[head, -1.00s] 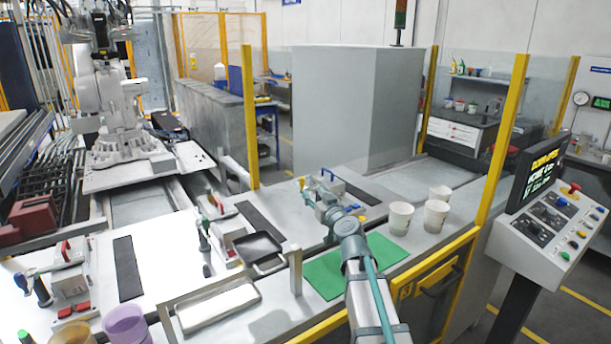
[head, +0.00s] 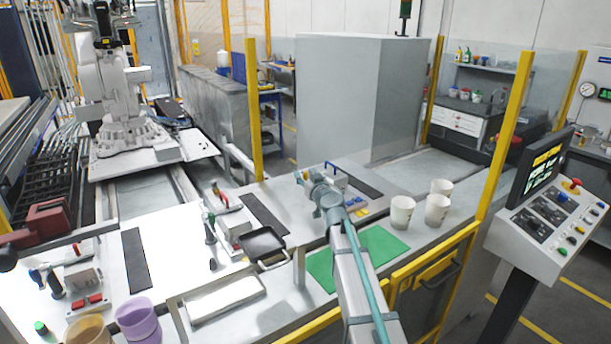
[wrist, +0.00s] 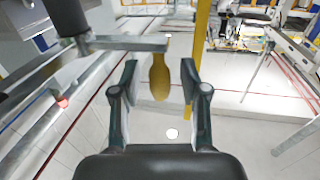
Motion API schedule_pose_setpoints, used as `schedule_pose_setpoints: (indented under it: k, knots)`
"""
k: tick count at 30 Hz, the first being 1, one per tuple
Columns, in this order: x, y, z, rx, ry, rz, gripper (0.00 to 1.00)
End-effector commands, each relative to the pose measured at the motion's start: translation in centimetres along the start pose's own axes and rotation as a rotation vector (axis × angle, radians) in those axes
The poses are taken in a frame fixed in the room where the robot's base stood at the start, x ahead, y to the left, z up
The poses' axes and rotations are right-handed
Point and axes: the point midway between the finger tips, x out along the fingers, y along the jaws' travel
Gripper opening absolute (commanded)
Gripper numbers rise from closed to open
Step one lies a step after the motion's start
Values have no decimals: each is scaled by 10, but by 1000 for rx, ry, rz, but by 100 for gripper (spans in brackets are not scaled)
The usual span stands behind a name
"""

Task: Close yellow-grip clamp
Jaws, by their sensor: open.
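The yellow grip (wrist: 160,80) of the clamp stands upright in the wrist view, between the two dark fingers of my gripper (wrist: 159,82). A gap shows on each side of the grip, so the fingers are open around it and not touching it. A grey metal bar (wrist: 125,43) meets the grip near its top, from the left. In the head view my gripper (head: 312,182) is beside the clamp station at the right end of the bench. The yellow grip is hidden or too small to tell there.
Clamps with red handles stand at the left (head: 75,275) and middle (head: 232,228) of the bench. A black tray (head: 264,244), a silver tray (head: 226,298), a green mat (head: 384,246) and several white cups (head: 437,209) lie near my arm. A yellow post (head: 253,110) stands behind.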

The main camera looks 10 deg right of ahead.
Motion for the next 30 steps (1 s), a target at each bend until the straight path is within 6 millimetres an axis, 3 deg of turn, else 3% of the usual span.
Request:
schedule_pose_setpoints:
  k: [5, 12, 24, 30]
  knots:
    - [0, 0, 0, 0, 0, 0, 41]
    - [0, 0, 0, 0, 0, 0, 1]
    - [0, -1, 0, 0, 0, -2, 0]
    - [1, -12, 3, -1, 1, -34, 0]
